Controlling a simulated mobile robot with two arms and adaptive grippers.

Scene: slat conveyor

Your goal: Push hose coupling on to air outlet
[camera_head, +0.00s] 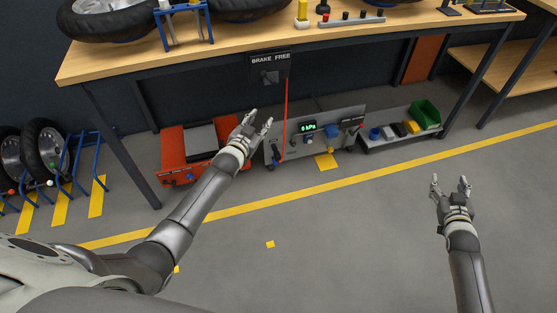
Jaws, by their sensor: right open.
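A grey panel unit (300,155) with a green "0 kPa" display (307,127) stands on the floor under the bench. A thin red hose (286,115) runs down from the "BRAKE FREE" box to a dark fitting (276,155) at the panel's left side. I cannot tell which small part on the panel is the air outlet, or make out the hose coupling clearly. My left gripper (260,119) is open and empty in the picture, left of the red hose and overlapping the panel's left edge. My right gripper (449,181) is open and empty over the bare floor at right.
A wooden bench (230,48) with wheels and tools spans the back; its "BRAKE FREE" box (270,68) hangs at the front edge. An orange unit (178,142) stands left of the panel. A low shelf with a green bin (427,114) stands right. The front floor is clear.

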